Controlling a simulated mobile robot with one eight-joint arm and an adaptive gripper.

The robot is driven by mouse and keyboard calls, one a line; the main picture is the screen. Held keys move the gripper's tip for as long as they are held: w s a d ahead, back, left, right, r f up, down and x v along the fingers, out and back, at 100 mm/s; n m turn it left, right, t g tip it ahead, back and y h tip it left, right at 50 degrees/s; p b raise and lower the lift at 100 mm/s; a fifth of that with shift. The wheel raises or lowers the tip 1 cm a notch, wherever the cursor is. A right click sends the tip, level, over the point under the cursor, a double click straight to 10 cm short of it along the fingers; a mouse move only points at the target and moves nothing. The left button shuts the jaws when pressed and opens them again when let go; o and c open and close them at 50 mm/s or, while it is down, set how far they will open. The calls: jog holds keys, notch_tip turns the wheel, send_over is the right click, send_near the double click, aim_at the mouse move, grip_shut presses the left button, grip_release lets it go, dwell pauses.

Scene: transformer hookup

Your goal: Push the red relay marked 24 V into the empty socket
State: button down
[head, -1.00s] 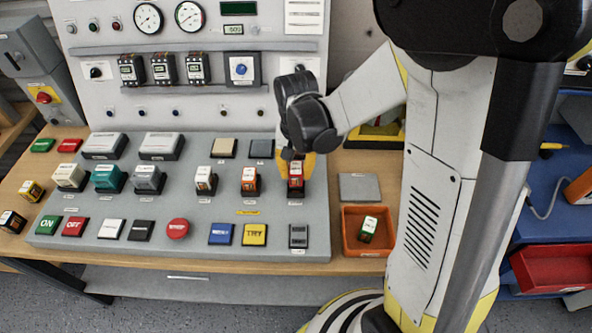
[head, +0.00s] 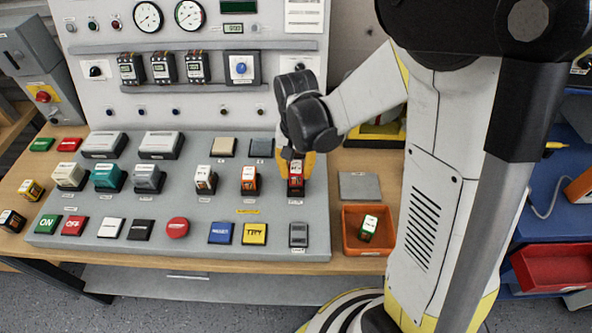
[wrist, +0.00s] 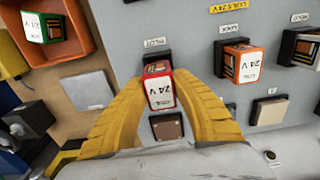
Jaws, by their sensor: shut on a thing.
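The red relay marked 24 V (wrist: 160,90) is between the yellow fingers of my gripper (wrist: 160,82) in the wrist view, with its white labelled face towards the camera. My gripper (head: 296,166) is shut on it. In the head view the red relay (head: 296,181) stands upright over the dark socket (head: 297,193) at the right end of the relay row. The dark socket edge (wrist: 156,56) shows just beyond the relay in the wrist view. The relay hides most of the socket, so I cannot tell how deep it sits.
An orange relay (head: 249,180) and a white relay (head: 205,180) stand in sockets to the left. An orange bin (head: 347,240) holds a green relay (head: 369,228). A grey plate (head: 358,187) lies above the bin. A grey rocker switch (head: 298,235) is in front of the socket.

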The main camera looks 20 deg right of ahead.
jog(key=shift+f+b, duration=1.35)
jog(key=shift+f, duration=0.15)
jog(key=c, duration=1)
grip_release()
jog(key=shift+c, duration=0.2)
jog(key=shift+r, duration=0.1)
jog(key=shift+r+p, duration=1.95)
jog(key=shift+r, duration=0.55)
jog(key=shift+f, duration=0.1)
notch_tip(320, 180, up, 12)
